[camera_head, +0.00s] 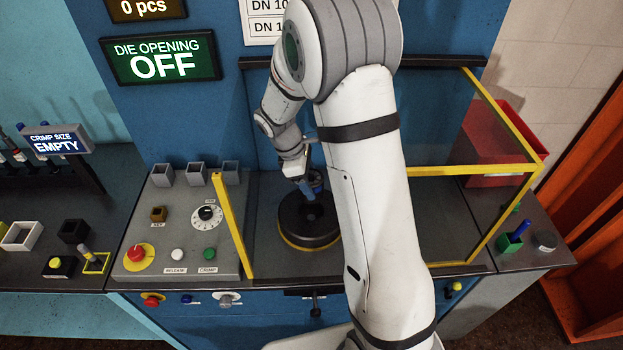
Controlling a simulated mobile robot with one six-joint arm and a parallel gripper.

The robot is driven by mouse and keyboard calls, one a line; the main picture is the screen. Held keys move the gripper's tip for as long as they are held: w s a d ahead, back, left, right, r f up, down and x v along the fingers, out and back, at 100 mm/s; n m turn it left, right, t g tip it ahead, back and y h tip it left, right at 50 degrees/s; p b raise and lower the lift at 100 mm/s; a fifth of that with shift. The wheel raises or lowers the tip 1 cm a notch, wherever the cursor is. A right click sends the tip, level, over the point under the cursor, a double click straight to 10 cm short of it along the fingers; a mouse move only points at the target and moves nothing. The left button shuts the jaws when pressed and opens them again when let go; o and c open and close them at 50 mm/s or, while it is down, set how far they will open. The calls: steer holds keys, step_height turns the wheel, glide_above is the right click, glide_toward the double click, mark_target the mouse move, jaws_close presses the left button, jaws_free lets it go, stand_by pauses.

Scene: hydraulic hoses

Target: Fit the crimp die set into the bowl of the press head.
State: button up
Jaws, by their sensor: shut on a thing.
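The press head (290,236) is a dark round bowl with a yellow ring near its base, standing on the grey bench behind the yellow-framed guard. My gripper (309,183) points down over the bowl. It is shut on a small blue part (308,193), which seems to be the crimp die set, at or just above the bowl's opening. I cannot tell whether the part touches the bowl. My arm hides the right side of the bowl.
A yellow guard post (232,225) stands left of the bowl, and a yellow-framed clear panel (482,170) stands at right. A control box (185,235) with buttons and a dial is at left. A red bin (500,150) is behind at right.

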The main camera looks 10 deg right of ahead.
steer(key=shift+f, duration=0.1)
steer(key=shift+f+b, duration=2.05)
steer(key=shift+f, duration=0.75)
steer(key=shift+s+f+b, duration=0.1)
steer(key=shift+f+b, duration=1.2)
steer(key=shift+f, duration=0.55)
steer(key=o, duration=1.5)
steer(key=shift+o, duration=0.7)
steer(key=shift+r, duration=0.15)
steer(key=b+v, duration=0.1)
steer(key=v, duration=0.6)
steer(key=shift+r, duration=0.3)
